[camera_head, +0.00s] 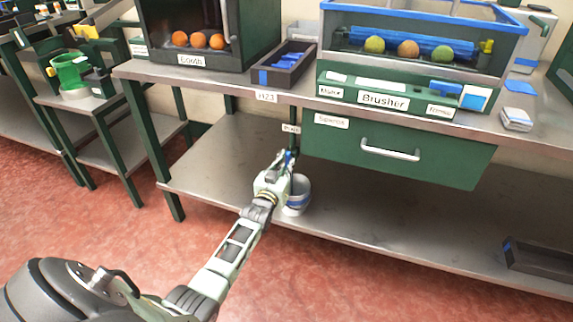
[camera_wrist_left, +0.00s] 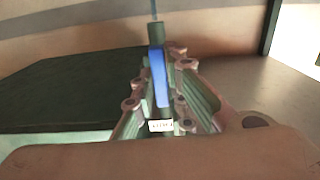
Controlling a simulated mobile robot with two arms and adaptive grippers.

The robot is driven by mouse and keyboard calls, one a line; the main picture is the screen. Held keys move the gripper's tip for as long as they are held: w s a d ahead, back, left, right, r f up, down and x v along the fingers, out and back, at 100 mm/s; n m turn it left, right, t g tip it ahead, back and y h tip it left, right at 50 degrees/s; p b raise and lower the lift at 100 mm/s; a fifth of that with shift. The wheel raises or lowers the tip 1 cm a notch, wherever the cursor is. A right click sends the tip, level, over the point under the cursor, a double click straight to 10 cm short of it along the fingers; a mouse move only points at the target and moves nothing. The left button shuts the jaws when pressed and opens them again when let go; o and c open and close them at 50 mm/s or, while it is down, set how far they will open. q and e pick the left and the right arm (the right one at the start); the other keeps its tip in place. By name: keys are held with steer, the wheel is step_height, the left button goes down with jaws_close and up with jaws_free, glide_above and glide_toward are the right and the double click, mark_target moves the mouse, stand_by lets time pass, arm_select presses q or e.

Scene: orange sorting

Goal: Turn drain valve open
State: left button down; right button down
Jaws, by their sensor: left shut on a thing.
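The drain valve's blue handle (camera_wrist_left: 158,78) stands between the fingers of my left gripper (camera_wrist_left: 160,95) in the left wrist view. The fingers are shut on it. In the head view my left gripper (camera_head: 284,160) is under the table's front edge, left of the green drawer, and it largely hides the valve. A bit of blue (camera_head: 290,156) shows at its fingertips. A small white label (camera_head: 291,128) is just above. A metal bucket (camera_head: 299,195) with a blue band stands on the lower shelf, beside and partly behind my gripper. My right gripper is not in view.
The green drawer (camera_head: 400,160) with a metal handle is right of the gripper. The Brusher machine (camera_head: 420,95) stands above it. A dark tray (camera_head: 285,78) and a booth (camera_head: 190,60) with oranges stand on the tabletop. The lower shelf (camera_head: 220,160) is clear at left.

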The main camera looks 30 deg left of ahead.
arm_select(q)
steer(key=c, duration=1.8)
jaws_free()
steer(key=shift+o, duration=0.2)
steer(key=v, duration=1.2)
steer(key=shift+f, duration=0.1)
